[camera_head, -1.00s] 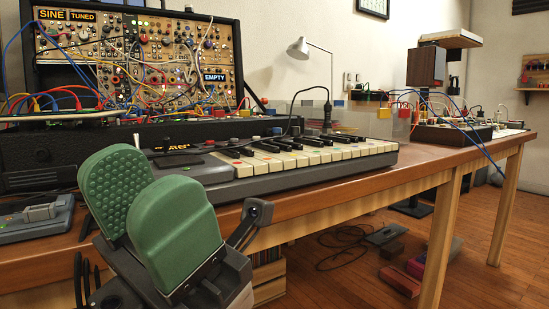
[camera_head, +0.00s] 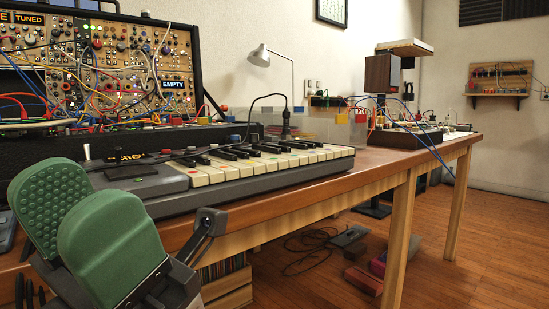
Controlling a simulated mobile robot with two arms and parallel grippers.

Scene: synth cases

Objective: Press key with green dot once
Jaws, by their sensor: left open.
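A grey keyboard (camera_head: 255,184) lies on the wooden table in the middle of the view. It has cream white keys (camera_head: 262,168) and black keys (camera_head: 240,152). Several keys carry small coloured dots, red and orange among them. The dots are too small for me to tell surely which key has the green one. My left gripper (camera_head: 76,208) is at the lower left, in front of the keyboard's left end. Its two green padded fingers stand apart with nothing between them. It is apart from the keys in the picture. My right gripper is not in view.
A modular synth case (camera_head: 100,60) with many patch cables stands behind the keyboard. A white lamp (camera_head: 260,56) and a wooden speaker (camera_head: 382,73) stand further back. The wooden table (camera_head: 350,178) has a bare strip along its front edge. The floor (camera_head: 450,260) at the right is open.

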